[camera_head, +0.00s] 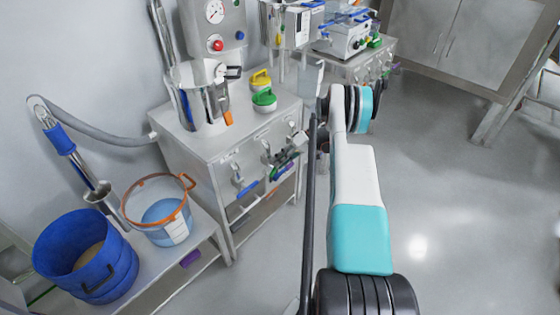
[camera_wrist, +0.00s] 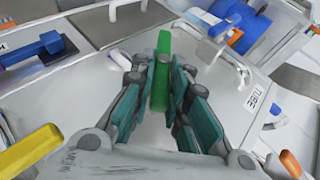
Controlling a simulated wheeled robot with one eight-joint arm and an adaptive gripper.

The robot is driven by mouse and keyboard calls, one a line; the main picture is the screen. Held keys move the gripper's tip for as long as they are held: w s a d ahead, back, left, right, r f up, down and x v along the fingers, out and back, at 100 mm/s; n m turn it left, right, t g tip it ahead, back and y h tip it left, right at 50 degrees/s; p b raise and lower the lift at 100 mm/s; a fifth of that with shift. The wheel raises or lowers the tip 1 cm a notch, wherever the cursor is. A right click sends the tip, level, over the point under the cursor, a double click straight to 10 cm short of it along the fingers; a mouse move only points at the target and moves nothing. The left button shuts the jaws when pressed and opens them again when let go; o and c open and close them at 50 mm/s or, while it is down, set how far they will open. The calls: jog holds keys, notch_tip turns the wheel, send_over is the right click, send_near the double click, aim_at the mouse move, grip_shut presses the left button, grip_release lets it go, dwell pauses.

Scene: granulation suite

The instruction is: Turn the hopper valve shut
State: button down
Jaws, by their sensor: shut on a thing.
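My gripper (camera_wrist: 160,66) has its teal fingers on both sides of a green lever handle (camera_wrist: 162,84) and is shut on it. The green handle points away from the camera, between the fingertips. In the head view my gripper (camera_head: 286,158) is small and dark at the front of the steel cabinet (camera_head: 205,168), by the row of valves. I cannot read a label that names the held handle as the hopper valve.
In the wrist view a blue handle (camera_wrist: 40,50) and a yellow one (camera_wrist: 28,150) lie close on the left. A steel pot (camera_head: 197,105) and yellow and green lidded pieces stand on the cabinet. A blue bucket (camera_head: 85,255) stands lower left. The floor at right is clear.

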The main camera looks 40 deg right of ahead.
dwell(0.3)
jog(key=c, duration=1.5)
grip_release()
jog(key=shift+d, duration=0.1)
jog(key=shift+v, duration=3.7)
